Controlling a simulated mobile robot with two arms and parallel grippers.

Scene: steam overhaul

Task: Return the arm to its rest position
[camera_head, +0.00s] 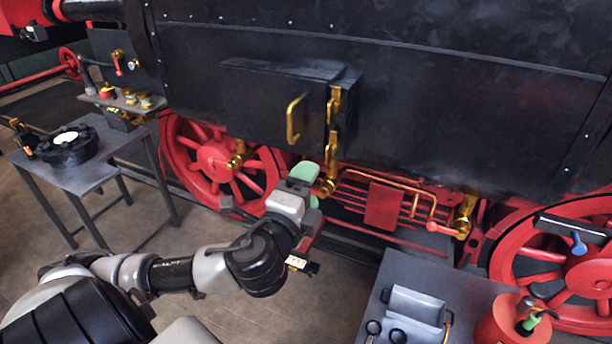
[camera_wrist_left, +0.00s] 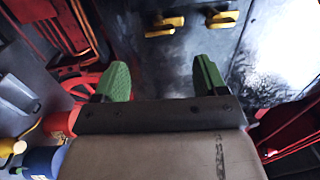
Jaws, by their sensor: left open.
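My left arm reaches from the lower left of the head view towards the locomotive's side. My left gripper (camera_head: 306,180) has green fingers and is in front of the black locomotive (camera_head: 430,110), near brass pipework below a box with a brass handle. In the left wrist view, the gripper (camera_wrist_left: 157,80) is open, with its two green fingers wide apart and nothing between them. Brass fittings (camera_wrist_left: 165,26) on the black side show beyond the fingers. I cannot tell the exact gap to the locomotive. My right gripper is not in view.
A grey table (camera_head: 93,178) with a black round part stands at the left. A grey work surface (camera_head: 375,315) with a tray stands at the lower right, beside a red container (camera_head: 500,325) holding tools. Red wheels (camera_head: 220,160) line the locomotive. Bare floor (camera_head: 200,250) lies between.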

